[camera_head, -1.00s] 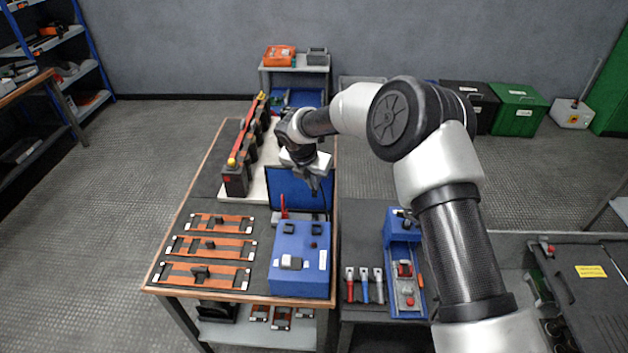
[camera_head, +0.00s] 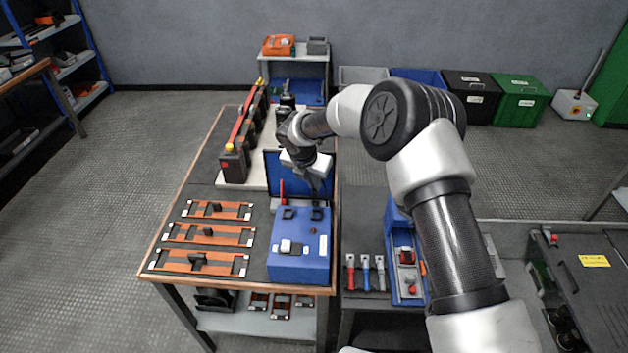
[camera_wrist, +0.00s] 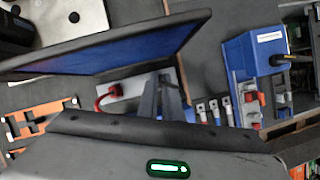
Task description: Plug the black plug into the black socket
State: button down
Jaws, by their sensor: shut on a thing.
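My gripper (camera_head: 318,192) points down behind the blue box (camera_head: 298,263), close to a grey holder. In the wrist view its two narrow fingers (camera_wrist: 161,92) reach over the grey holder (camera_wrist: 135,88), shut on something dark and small. I take this to be the black plug, though the fingers mostly hide it; I cannot tell if it is still seated in the holder. A red plug (camera_wrist: 108,93) with a red cable sits at the other end of the holder, and it shows upright in the head view (camera_head: 282,190). Two black sockets (camera_head: 289,213) stand on the blue box's top; which one is meant is unclear.
A blue panel (camera_head: 284,165) stands upright right beside my gripper. Orange plates (camera_head: 200,262) lie left of the box. Several hand tools (camera_head: 365,271) and a blue unit (camera_head: 397,215) lie to the right. A dark bank with a red bar (camera_head: 238,160) stands behind.

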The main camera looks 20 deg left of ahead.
aim_at(314, 191)
jog(key=shift+f+b, duration=0.75)
jog(key=shift+f, duration=0.75)
jog(key=shift+f, duration=0.4)
jog(key=c, duration=1.8)
grip_release()
jog(key=shift+c, duration=0.2)
